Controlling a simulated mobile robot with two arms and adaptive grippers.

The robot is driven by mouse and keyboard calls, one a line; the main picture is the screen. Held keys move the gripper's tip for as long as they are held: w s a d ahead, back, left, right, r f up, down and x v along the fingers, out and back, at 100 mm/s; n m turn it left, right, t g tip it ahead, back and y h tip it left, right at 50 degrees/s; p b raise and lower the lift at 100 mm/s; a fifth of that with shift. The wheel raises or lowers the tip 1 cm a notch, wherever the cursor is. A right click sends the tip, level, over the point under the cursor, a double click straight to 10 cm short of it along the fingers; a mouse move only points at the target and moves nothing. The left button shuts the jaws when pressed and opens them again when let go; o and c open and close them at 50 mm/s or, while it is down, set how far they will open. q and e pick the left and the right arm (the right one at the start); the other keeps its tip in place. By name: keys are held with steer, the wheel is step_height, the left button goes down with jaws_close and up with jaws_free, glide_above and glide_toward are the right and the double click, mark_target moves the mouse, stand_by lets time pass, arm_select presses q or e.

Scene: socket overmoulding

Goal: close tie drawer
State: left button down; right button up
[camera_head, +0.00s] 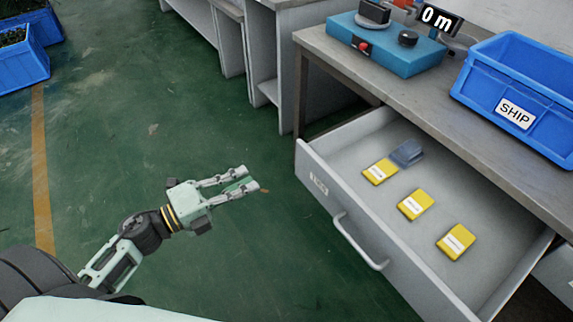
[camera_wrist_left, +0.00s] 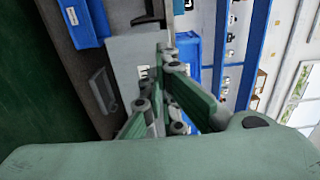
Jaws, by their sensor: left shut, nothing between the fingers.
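The tie drawer (camera_head: 362,228) is pulled well out from under the grey workbench in the head view. Its light grey front has a small label, too small to read surely, and a bar handle (camera_head: 358,243). Several yellow packs (camera_head: 415,204) and a grey-blue piece (camera_head: 407,153) lie inside. My left gripper (camera_head: 248,181) is shut and empty, to the left of the drawer front and apart from it in the picture. Its green-padded fingers also show in the left wrist view (camera_wrist_left: 178,100). My right gripper is not in view.
The workbench (camera_head: 440,110) carries a blue scale (camera_head: 385,50) with a display and a blue SHIP bin (camera_head: 525,85). Open grey cabinets (camera_head: 262,50) stand behind. Blue crates (camera_head: 20,65) are at far left. The green floor around my left gripper is clear.

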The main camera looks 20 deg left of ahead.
mark_target(301, 152)
arm_select(q)
steer(key=x, duration=1.4)
steer(key=shift+p, duration=0.3)
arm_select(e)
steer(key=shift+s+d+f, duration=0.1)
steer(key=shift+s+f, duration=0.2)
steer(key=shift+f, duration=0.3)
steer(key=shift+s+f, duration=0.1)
